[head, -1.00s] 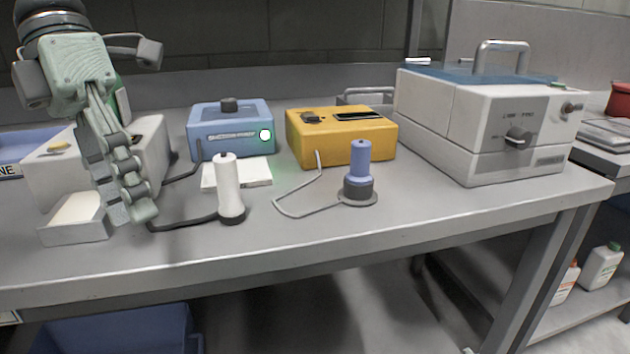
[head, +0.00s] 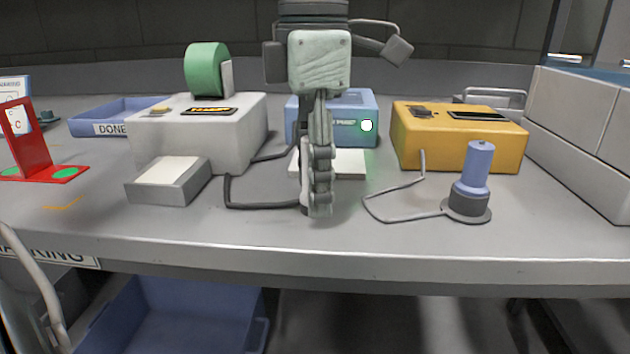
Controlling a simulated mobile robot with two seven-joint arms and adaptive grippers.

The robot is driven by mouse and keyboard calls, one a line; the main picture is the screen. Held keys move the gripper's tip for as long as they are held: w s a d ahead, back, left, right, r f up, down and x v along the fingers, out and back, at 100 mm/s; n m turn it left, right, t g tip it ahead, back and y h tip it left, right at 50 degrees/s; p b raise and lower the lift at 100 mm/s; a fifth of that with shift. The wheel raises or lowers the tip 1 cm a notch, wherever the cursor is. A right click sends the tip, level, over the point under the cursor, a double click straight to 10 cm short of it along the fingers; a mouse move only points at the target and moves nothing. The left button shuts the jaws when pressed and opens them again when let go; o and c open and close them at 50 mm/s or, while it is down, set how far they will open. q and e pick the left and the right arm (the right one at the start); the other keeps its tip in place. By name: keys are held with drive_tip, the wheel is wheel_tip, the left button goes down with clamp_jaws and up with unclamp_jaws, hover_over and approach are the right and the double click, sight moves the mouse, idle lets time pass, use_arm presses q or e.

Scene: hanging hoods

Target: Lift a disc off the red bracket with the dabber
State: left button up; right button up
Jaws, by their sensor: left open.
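The red bracket (head: 36,158) stands at the left edge of the bench, partly cut off by the picture. Green discs (head: 65,172) lie on its foot. My left gripper (head: 318,208) points down at the bench's middle, seen edge-on, open. Behind it a white-handled tool (head: 305,185) on a black cord is almost wholly hidden; I cannot tell whether the fingers touch it. A blue-handled tool (head: 477,165) stands upright in a dark round holder to the right. I cannot tell for sure which tool is the dabber. My right gripper is not in view.
A grey machine (head: 200,130) with a green roll and a low pale-topped box (head: 168,182) stand left of the gripper. A blue box (head: 360,105) is behind it, a yellow box (head: 460,145) to the right. The blue DONE tray (head: 118,118) is back left.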

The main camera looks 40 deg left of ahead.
use_arm(q)
drive_tip(key=shift+f, duration=0.15)
clamp_jaws()
idle(0.4)
